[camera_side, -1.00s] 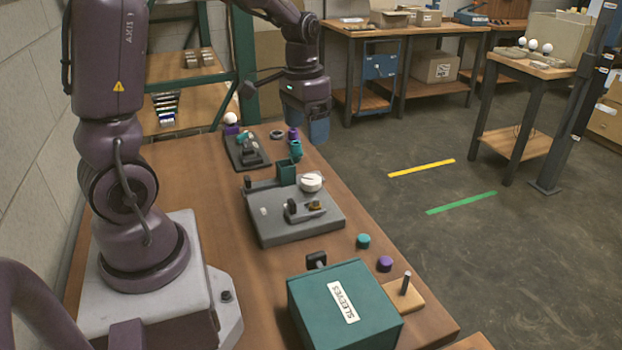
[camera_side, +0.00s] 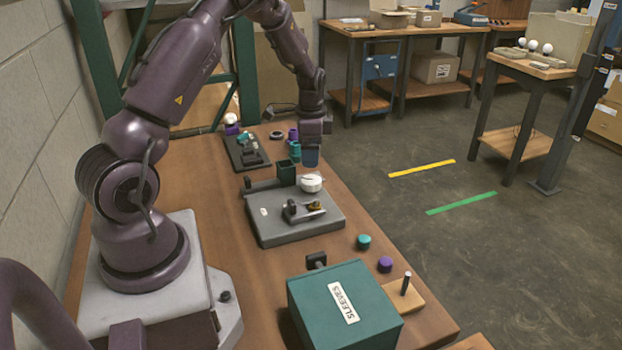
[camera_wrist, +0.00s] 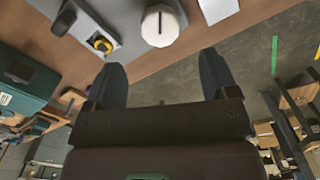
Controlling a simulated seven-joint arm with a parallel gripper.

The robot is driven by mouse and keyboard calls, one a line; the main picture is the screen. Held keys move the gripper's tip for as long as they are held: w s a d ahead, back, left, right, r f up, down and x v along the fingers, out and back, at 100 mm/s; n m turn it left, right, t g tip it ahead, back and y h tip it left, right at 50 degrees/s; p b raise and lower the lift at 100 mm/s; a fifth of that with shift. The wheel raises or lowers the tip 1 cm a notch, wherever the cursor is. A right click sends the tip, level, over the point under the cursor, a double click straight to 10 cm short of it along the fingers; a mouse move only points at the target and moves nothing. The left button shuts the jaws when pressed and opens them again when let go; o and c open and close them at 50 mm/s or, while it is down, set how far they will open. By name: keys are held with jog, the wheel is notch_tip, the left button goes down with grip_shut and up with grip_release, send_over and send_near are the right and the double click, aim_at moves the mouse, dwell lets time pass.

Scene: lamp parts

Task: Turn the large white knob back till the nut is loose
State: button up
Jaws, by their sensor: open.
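The large white knob (camera_side: 312,183) stands at the back right corner of the grey fixture plate (camera_side: 285,228). In the wrist view the white knob (camera_wrist: 160,26) shows a dark slot or mark on its top, at the top of the picture. A brass-coloured nut (camera_wrist: 102,44) sits in a grey holder (camera_wrist: 90,27) on the plate, left of the knob; whether it is tight cannot be seen. My gripper (camera_side: 311,160) is just above the knob in the side view. In the wrist view its two dark fingers (camera_wrist: 163,75) are spread and empty, and the knob lies beyond their tips.
A teal sleeves box (camera_side: 345,310) is at the front. Teal (camera_side: 363,241) and purple (camera_side: 385,264) caps lie near the right table edge. A second dark fixture (camera_side: 247,152) is at the back.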

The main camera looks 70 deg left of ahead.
aim_at(311, 179)
notch_tip(311, 179, down, 8)
jog(key=shift+f, duration=0.15)
dwell(0.3)
jog(key=c, duration=0.9)
